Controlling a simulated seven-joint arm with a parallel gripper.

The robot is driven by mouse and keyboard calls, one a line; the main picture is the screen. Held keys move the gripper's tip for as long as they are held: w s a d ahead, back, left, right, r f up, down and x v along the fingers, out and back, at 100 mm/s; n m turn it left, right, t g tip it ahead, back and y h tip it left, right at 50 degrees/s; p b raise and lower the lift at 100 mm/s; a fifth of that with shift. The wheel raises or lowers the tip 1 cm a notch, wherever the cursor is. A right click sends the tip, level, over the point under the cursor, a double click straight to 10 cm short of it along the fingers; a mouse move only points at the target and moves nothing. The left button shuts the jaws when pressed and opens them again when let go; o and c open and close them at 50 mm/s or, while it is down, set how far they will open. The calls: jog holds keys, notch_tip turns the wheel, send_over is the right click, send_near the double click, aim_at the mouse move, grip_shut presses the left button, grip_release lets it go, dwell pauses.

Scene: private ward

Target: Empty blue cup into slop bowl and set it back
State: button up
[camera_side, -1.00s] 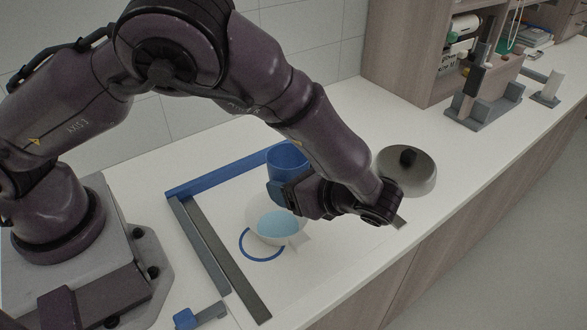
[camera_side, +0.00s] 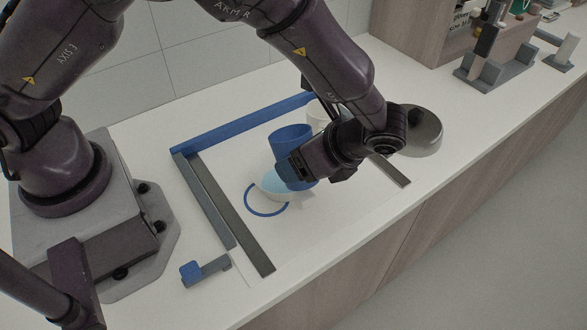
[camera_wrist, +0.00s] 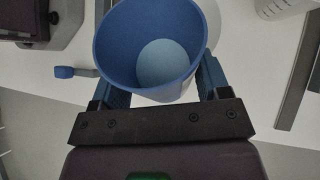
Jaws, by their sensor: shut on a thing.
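The blue cup (camera_side: 291,137) is gripped and looks roughly upright, its rim upward. In the wrist view I look into the blue cup (camera_wrist: 110,50); a pale blue disc shows at its bottom. My gripper (camera_side: 282,172) is shut around the cup's side, one finger on each side in the wrist view. I cannot tell the gap between cup and bowl.
A blue ring mark (camera_side: 252,208) shows by the bowl. Blue (camera_side: 235,125) and dark grey (camera_side: 225,215) bars edge the work area. A white vessel (camera_side: 316,114) stands behind the cup. A small blue-grey block (camera_side: 190,272) lies front left.

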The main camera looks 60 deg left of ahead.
jog(key=shift+r, duration=0.1)
jog(key=shift+d+r+h, duration=0.2)
jog(key=shift+h, duration=0.9)
jog(key=shift+m+h, duration=0.3)
jog(key=shift+h, duration=0.9)
jog(key=shift+a+h, duration=0.15)
jog(key=shift+h, duration=0.15)
jog(key=shift+f+h, duration=0.1)
jog(key=shift+h, duration=0.7)
